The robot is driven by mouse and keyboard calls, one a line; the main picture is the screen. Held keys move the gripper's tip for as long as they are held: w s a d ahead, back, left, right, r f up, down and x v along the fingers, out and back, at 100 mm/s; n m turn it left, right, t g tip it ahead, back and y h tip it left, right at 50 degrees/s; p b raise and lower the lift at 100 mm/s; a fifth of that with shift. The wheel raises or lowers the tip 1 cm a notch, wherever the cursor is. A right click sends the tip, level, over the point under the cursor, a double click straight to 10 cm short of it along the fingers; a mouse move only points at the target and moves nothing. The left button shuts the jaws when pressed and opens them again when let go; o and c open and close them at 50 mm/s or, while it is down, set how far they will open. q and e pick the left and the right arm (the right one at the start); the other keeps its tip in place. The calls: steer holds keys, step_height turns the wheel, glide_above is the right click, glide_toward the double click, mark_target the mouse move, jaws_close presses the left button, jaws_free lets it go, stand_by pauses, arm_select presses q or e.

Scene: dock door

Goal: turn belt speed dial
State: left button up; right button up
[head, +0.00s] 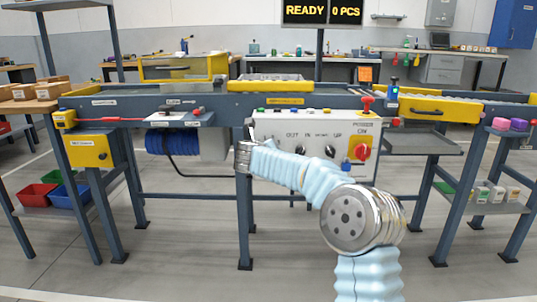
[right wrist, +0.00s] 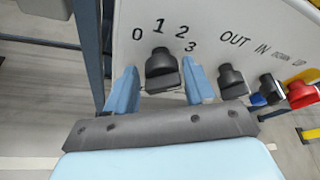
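The belt speed dial (right wrist: 161,68) is a black knob on a white control panel (right wrist: 225,22), with the numbers 0, 1, 2 and 3 printed around it. In the right wrist view my right gripper (right wrist: 160,80) is open, one light-blue finger on each side of the dial. Narrow gaps seem to show between the fingers and the knob; contact is unclear. I cannot tell which number the dial points to. In the head view my right arm reaches to the left end of the panel (head: 320,124) and hides the dial. My left gripper is not in view.
Beside the dial are a black OUT/IN knob (right wrist: 231,80), another black knob (right wrist: 271,87) and a red knob (right wrist: 301,94). The head view shows a red and yellow switch (head: 360,149) on the panel, a blue roll (head: 186,142) to its left and a READY display (head: 320,11) above.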

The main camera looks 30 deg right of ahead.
steer(key=shift+o, duration=0.8)
steer(key=shift+d, duration=0.1)
steer(key=v, duration=1.4)
steer(key=shift+w, duration=0.1)
